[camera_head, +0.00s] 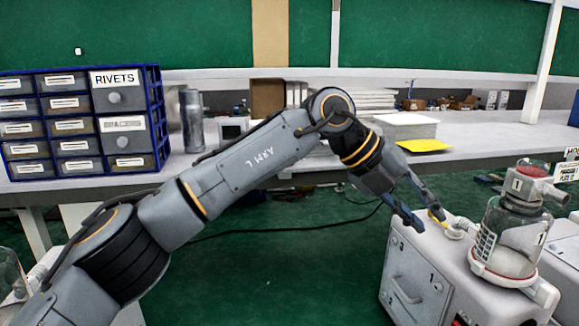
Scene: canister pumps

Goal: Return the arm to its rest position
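My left arm (245,165), marked "ARM L", reaches from the lower left across the middle of the view. My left gripper (430,224) points down to the right, with its dark fingers apart and nothing seen between them. It is just left of a canister pump (432,275), over or beside the near-left top edge of its pale housing; I cannot tell whether it touches. The pump carries a clear jar (513,235) marked "1", with a red and grey top. My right gripper is not in view.
A workbench (470,130) runs behind, with a blue drawer cabinet (158,120) marked "RIVETS", a grey cylinder (192,122) and a white box (405,126). Another clear jar (10,275) shows at the left edge. The green floor (290,265) between is open, crossed by a black cable.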

